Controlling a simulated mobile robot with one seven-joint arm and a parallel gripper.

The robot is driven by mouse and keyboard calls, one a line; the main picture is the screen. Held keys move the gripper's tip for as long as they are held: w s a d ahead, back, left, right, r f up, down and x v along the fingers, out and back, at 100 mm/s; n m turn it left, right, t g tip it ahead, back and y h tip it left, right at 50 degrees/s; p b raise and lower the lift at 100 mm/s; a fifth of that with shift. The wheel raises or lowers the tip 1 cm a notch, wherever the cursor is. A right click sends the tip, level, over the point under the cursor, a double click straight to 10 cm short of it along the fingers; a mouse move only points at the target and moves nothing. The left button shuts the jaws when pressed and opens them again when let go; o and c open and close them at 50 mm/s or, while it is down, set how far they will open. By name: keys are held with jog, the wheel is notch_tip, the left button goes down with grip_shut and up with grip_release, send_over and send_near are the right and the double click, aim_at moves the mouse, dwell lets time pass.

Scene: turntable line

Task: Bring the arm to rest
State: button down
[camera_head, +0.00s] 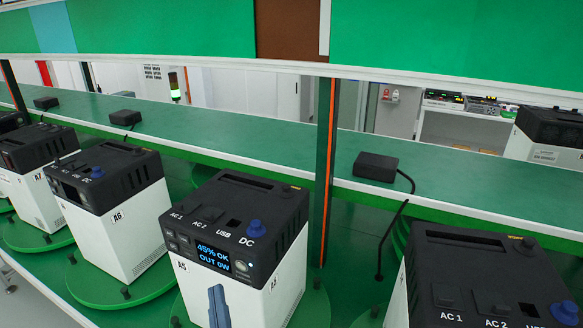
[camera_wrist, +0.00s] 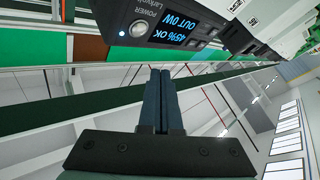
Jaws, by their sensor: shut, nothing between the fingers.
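My gripper (camera_head: 217,290) shows in the head view at the bottom, in front of the white front of the power station A5 (camera_head: 245,240). In the wrist view, the two fingers of my gripper (camera_wrist: 160,72) lie side by side, shut and empty. The power station's display reads "45% OK OUT 0W" and shows above the fingertips in the wrist view (camera_wrist: 180,25). The fingers appear apart from the unit, though the exact gap is hard to tell. The rest of my arm is out of the head view.
Power station A6 (camera_head: 110,185) stands at the left and another unit (camera_head: 480,285) at the right, on green turntables. A green shelf (camera_head: 260,150) with black adapters (camera_head: 376,167) runs behind them. A dark green post (camera_head: 325,170) rises behind A5.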

jog(key=w+d+r+m+t+h, duration=0.1)
jog(key=d+r+m+t+h, duration=0.3)
jog(key=r, duration=1)
jog(key=w+d+r+m+t+h, duration=0.1)
jog(key=d+r+m+h, duration=0.15)
jog(key=d+r, duration=0.7)
jog(key=s+d+r+m+t, duration=0.1)
jog(key=s+r, duration=0.5)
jog(key=r, duration=0.5)
jog(key=s+d+r+m+t+h, duration=0.1)
jog(key=s+r+m, duration=0.1)
jog(key=s+r, duration=0.4)
notch_tip(320, 180, up, 6)
jog(key=shift+s+f, duration=0.25)
jog(key=shift+s, duration=0.15)
jog(key=shift+d+h, duration=0.1)
jog(key=shift+h, duration=0.15)
